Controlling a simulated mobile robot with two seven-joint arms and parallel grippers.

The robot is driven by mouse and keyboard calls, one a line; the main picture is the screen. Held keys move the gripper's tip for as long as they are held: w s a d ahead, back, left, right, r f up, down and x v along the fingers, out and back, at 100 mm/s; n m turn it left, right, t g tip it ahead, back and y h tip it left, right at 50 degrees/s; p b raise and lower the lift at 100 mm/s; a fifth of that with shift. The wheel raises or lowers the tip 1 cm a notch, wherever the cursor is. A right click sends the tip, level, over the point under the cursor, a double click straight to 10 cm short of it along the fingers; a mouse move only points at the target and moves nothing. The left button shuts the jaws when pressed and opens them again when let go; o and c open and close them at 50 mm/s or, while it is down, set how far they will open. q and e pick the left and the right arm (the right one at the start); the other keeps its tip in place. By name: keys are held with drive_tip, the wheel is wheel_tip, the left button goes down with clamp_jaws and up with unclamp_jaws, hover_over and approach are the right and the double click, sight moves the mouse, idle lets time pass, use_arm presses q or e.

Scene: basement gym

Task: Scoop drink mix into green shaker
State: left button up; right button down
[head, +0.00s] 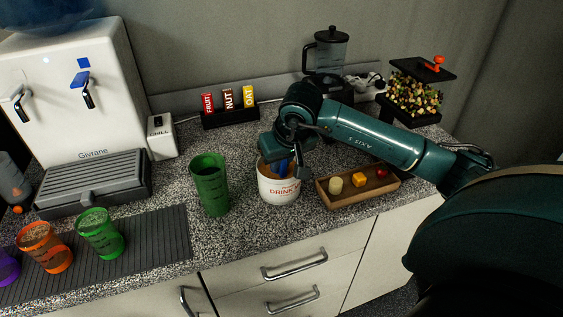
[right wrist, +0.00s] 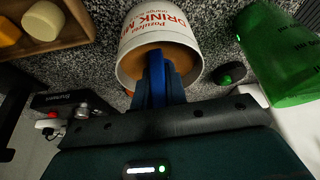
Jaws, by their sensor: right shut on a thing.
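A tall green shaker (head: 210,186) stands upright on the speckled counter, left of the white drink mix tub (head: 279,190). Both also show in the right wrist view, the shaker (right wrist: 283,58) at the right and the tub (right wrist: 140,27) at the top middle. Orange-brown powder (right wrist: 178,50) shows inside the tub. My right gripper (head: 284,167) is over the tub's mouth, pointing down, shut on a blue scoop (right wrist: 157,82). The scoop's lower end is inside the tub and hidden. My left gripper is not in view.
A wooden tray (head: 341,201) with small blocks sits right of the tub. A ribbed mat (head: 165,245) at left holds a smaller green cup (head: 100,235), an orange cup (head: 45,246) and a purple cup (head: 7,268). A water dispenser (head: 85,105) and a kettle-like jug (head: 328,52) stand behind.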

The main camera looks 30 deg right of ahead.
drive_tip(key=shift+r+p, duration=2)
drive_tip(key=shift+r, duration=1.85)
drive_tip(key=shift+a, duration=0.1)
